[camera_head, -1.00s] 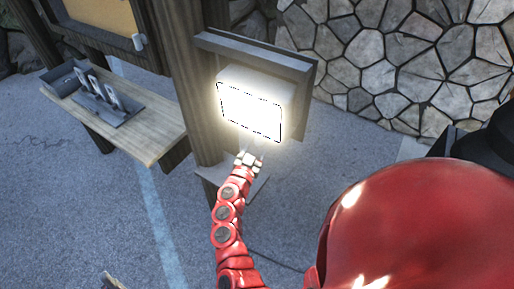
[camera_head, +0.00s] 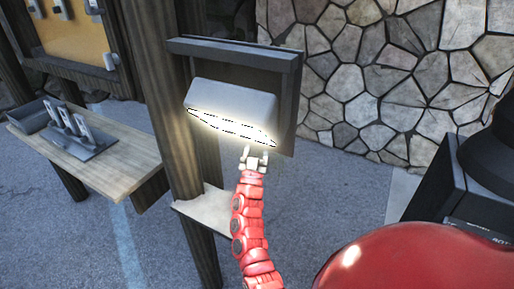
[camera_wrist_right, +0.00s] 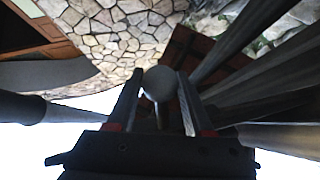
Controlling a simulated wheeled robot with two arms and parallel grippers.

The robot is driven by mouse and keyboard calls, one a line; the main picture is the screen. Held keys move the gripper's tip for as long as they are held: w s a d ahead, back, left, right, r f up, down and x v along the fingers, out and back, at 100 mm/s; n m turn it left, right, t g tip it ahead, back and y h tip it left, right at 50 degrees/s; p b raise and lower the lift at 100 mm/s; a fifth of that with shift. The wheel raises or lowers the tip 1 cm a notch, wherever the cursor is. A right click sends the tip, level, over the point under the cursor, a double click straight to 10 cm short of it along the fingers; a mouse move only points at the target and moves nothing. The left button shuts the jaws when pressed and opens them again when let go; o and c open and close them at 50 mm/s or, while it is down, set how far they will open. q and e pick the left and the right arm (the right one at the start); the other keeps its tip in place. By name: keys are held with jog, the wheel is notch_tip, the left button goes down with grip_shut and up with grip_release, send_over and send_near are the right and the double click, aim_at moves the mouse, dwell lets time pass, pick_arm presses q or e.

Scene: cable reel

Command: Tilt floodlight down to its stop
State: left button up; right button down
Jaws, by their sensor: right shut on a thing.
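The floodlight (camera_head: 235,103) is a grey box on a dark backing panel with a small roof, fixed to a wooden post. Its glowing face (camera_head: 232,127) points steeply down and shows as a thin bright strip along the lower edge. My right gripper (camera_head: 257,155), on the red arm, is at the lower front edge of the floodlight. In the right wrist view my right gripper (camera_wrist_right: 158,82) has its two fingers around a pale round knob (camera_wrist_right: 159,84) on a short stem. The knob is hidden in the head view. My left gripper is not in view.
A small shelf (camera_head: 208,211) sits on the post below the floodlight. A wooden bench (camera_head: 120,170) with a dark rack (camera_head: 88,140) is at the left. A stone wall (camera_head: 390,75) stands behind. A dark box (camera_head: 455,190) is at the right.

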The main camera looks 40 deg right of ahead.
jog(key=shift+d+r, duration=0.15)
jog(key=shift+r, duration=0.1)
jog(key=c, duration=0.6)
grip_release()
jog(key=shift+r, duration=0.1)
jog(key=o, duration=0.3)
jog(key=shift+f, duration=0.25)
jog(key=shift+f, duration=0.25)
jog(key=b+v, duration=0.4)
jog(key=v, duration=1.2)
jog(key=shift+s+a+f, duration=0.2)
jog(key=shift+a, duration=0.1)
